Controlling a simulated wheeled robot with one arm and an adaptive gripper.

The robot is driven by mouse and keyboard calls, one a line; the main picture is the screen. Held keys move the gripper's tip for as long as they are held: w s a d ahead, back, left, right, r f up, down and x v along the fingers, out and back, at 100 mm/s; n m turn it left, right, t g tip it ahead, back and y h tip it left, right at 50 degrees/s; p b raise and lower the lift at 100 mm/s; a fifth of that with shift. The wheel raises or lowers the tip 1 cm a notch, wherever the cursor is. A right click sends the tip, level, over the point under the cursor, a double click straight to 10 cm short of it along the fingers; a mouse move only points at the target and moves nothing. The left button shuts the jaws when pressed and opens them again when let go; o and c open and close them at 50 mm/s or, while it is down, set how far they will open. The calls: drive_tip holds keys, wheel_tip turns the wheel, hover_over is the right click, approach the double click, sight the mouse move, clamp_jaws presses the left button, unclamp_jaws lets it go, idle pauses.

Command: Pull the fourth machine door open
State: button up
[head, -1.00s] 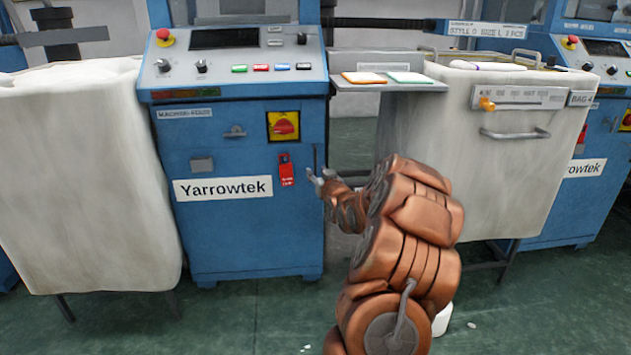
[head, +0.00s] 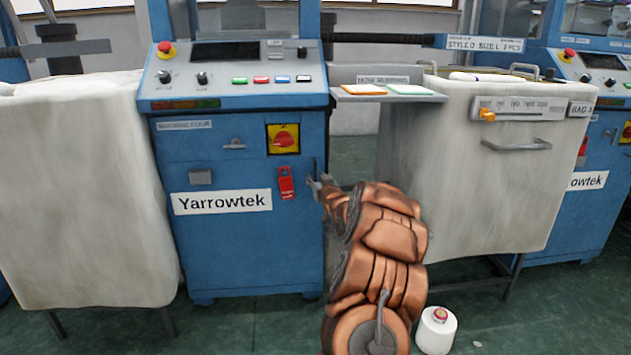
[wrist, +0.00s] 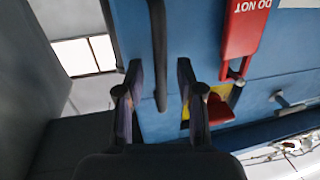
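The blue machine door (head: 232,240) bears a Yarrowtek label (head: 222,199) and looks closed. Its dark vertical bar handle (head: 316,168) is near the door's right edge. My gripper (head: 320,186) is at the handle, its fingers partly hidden by my copper arm. In the wrist view, my gripper (wrist: 160,92) is open. The handle (wrist: 158,50) lines up between the two fingers, with space on both sides. I cannot tell how deep it sits between them. A red tag (head: 286,183) hangs left of the handle; it also shows in the wrist view (wrist: 243,30).
A red-and-yellow switch (head: 283,139) is above the tag. White fabric bins stand left (head: 85,190) and right (head: 470,170) of the machine. A small shelf (head: 388,94) juts out above my arm. A white yarn cone (head: 436,332) stands on the floor right of my arm.

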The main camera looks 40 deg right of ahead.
drive_tip(key=shift+w+d, duration=0.15)
drive_tip(key=shift+w, duration=0.15)
drive_tip(key=shift+c, duration=0.4)
clamp_jaws()
